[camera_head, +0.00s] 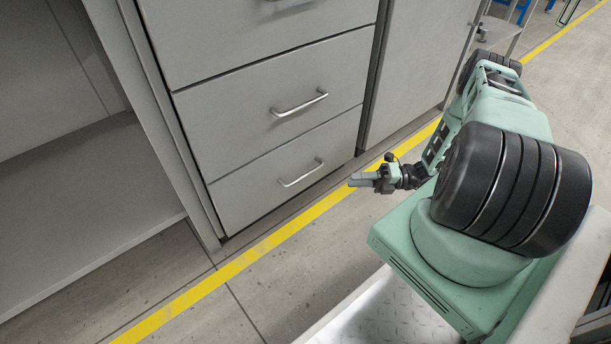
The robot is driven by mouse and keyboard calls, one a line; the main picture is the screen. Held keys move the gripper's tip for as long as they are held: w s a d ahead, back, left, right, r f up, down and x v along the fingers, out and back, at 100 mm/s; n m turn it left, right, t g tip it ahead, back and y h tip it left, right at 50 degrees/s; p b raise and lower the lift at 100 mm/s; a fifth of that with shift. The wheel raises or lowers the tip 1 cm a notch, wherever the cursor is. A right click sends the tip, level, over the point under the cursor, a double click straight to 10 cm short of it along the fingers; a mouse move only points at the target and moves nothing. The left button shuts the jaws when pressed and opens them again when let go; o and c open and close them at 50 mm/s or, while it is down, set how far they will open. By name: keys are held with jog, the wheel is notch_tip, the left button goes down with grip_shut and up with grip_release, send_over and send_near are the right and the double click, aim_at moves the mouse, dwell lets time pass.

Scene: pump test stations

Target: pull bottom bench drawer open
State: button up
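The bottom bench drawer (256,192) is a grey front low in the bench, flush with the drawer above, so it looks closed. Its bar handle (301,174) is silver and runs slantwise near the middle of the front. My gripper (357,180) is to the right of this handle, apart from it, with its fingers pointing left toward the drawer. The fingers look small here, and I cannot tell how far apart they are. Nothing is seen held in them.
The drawer above (268,102) has its own handle (299,104). An open shelf bay (75,200) is on the left, and a grey panel (418,60) on the right. A yellow line (262,250) runs along clear floor before the bench.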

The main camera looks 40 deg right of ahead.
aim_at(306, 174)
jog(key=w+a+m+t+b, duration=0.1)
jog(key=w+a+b, duration=0.1)
jog(key=w+a, duration=0.1)
jog(key=w+a+m+t+b, duration=0.1)
jog(key=w+a, duration=0.3)
jog(key=w+a+m+t+b, duration=0.1)
jog(key=w+a+b, duration=0.1)
jog(key=w+a, duration=0.1)
jog(key=shift+w+a+r+m+t+h+b, duration=0.1)
jog(key=shift+w+a+m+t+h+b, duration=0.25)
jog(key=shift+a, duration=0.3)
grip_shut()
